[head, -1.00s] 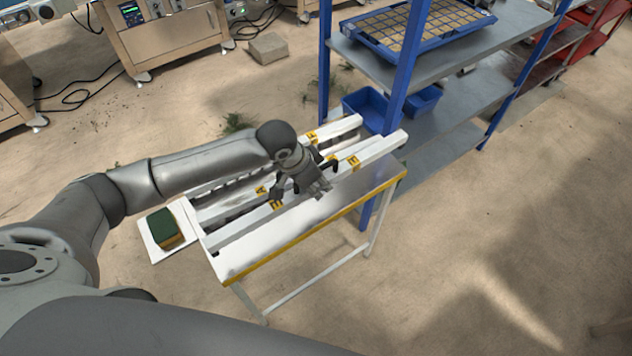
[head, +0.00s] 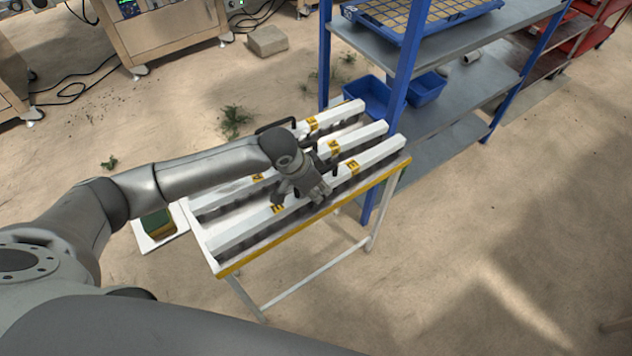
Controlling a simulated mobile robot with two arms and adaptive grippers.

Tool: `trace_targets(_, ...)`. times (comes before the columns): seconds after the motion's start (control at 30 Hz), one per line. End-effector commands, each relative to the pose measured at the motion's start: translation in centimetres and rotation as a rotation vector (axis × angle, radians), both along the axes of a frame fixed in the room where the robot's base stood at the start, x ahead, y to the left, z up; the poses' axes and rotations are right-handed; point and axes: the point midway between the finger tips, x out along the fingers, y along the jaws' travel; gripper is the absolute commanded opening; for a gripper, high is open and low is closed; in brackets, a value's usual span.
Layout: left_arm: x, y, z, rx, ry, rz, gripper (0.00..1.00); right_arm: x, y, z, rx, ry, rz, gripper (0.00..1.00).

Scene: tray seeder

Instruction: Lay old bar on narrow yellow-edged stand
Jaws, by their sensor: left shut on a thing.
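The narrow white stand (head: 313,218) has a yellow front edge and stands at the centre. Three long white bars with yellow letter tags lie roughly parallel over it: a front bar (head: 240,231), a middle bar (head: 366,136) and a back bar (head: 344,112). My left gripper (head: 304,190) is shut on the front bar, around its middle between two tags. This bar runs along the yellow edge; I cannot tell whether it touches the stand top. The gripper hides part of the front and middle bars. My right gripper is not in view.
A blue-posted shelf (head: 450,92) with blue bins (head: 427,88) stands close behind the stand's right end. A green sponge-like block (head: 158,222) lies on a white plate at left. Floor on the right is clear.

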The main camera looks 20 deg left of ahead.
Motion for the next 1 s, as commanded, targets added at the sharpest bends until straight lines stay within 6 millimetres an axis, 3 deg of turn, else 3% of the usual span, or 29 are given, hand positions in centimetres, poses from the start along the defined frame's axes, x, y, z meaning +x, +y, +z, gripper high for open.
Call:
trace_targets(0.9,0.13,-0.07,-0.37,-0.001,-0.004,-0.001,0.03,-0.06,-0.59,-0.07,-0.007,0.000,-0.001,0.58)
trace_targets(0.93,0.13,-0.07,-0.38,-0.001,-0.004,-0.001,0.28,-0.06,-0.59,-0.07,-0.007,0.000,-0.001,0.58)
trace_targets(1.0,0.13,-0.06,-0.36,-0.001,-0.004,-0.001,0.37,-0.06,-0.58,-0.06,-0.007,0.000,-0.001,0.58)
